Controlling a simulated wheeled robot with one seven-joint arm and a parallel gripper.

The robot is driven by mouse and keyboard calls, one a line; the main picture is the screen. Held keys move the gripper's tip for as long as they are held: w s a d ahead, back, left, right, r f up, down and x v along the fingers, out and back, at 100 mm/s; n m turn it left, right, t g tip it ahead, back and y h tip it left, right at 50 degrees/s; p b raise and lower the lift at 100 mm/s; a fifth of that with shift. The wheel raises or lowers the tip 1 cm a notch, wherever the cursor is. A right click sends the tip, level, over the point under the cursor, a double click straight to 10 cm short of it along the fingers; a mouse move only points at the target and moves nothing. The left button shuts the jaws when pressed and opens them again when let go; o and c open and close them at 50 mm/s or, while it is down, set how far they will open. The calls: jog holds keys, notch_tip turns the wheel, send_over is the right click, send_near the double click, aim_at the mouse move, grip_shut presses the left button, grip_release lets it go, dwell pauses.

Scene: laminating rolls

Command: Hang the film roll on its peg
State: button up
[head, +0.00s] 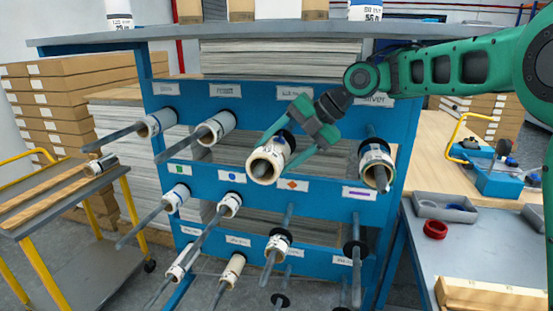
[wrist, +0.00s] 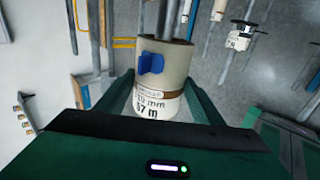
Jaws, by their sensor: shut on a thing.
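The held film roll (head: 266,163) is cream-white with a hollow core, its open end facing the head camera. My green gripper (head: 283,150) is shut on its sides, in front of the upper blue rail. In the wrist view the roll (wrist: 163,70) sits between my fingers (wrist: 160,104), with a blue tab and a printed metre label. A dark round flange shows just behind the roll in the head view. Grey peg rods (wrist: 205,22) run beyond the roll's far end in the wrist view. I cannot tell whether a peg is inside the core.
The blue rack (head: 258,104) carries several pegs with rolls; one roll (head: 375,160) hangs right of mine, another (head: 215,127) left. Long pegs stick out below. A yellow trolley (head: 60,210) stands left, and a workbench (head: 475,235) with trays stands right.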

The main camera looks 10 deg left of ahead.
aim_at(285, 142)
jog(key=shift+w+d, duration=0.2)
jog(key=shift+w, duration=2.5)
jog(key=o, duration=1.6)
